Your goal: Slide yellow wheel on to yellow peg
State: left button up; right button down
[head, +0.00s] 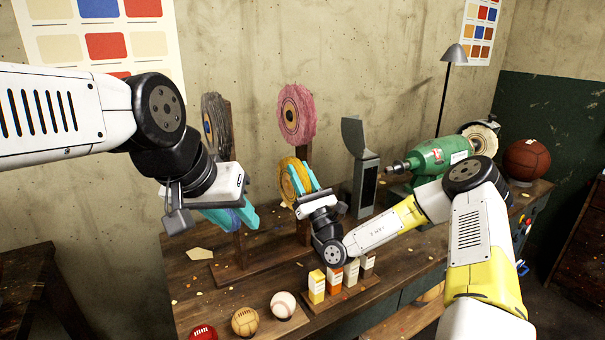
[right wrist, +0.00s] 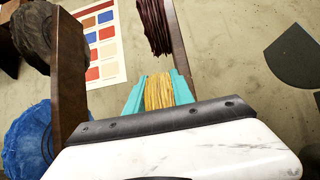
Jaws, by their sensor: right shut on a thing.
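The yellow wheel (head: 287,184) is upright between the teal fingers of my right gripper (head: 300,182), which is shut on it. The wheel's edge also shows between the fingers in the right wrist view (right wrist: 158,92). It is close to the right wooden post (head: 304,156), below a pink wheel (head: 297,115). The yellow peg cannot be made out, so I cannot tell whether the wheel touches it. My left gripper (head: 232,214) is at the left post, at a blue wheel (head: 222,218); whether its fingers grip it is unclear.
A grey wheel (head: 214,122) is high on the left post (head: 237,180). Colored blocks (head: 334,280) and several balls (head: 245,321) are at the table's front. A dark upright stand (head: 364,185) and a green grinder (head: 440,156) are to the right.

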jog(key=shift+w+d+r+t+h, duration=0.1)
jog(key=shift+w+d+t+h, duration=0.2)
jog(key=shift+w+d, duration=0.35)
jog(key=c, duration=1)
grip_release()
jog(key=shift+s+d, duration=0.15)
jog(key=shift+s+a+f, duration=0.2)
jog(key=shift+s+f, duration=0.15)
jog(key=shift+g+y, duration=0.4)
jog(key=shift+y, duration=0.1)
jog(key=shift+s+d+f, duration=0.1)
jog(key=shift+s+d, duration=0.95)
jog(key=shift+s, duration=0.75)
jog(key=shift+s+d+r, duration=0.1)
jog(key=shift+s+d, duration=1)
jog(key=shift+s, duration=0.75)
jog(key=shift+s+d+f, duration=0.1)
jog(key=shift+s+d, duration=0.95)
jog(key=shift+s, duration=0.75)
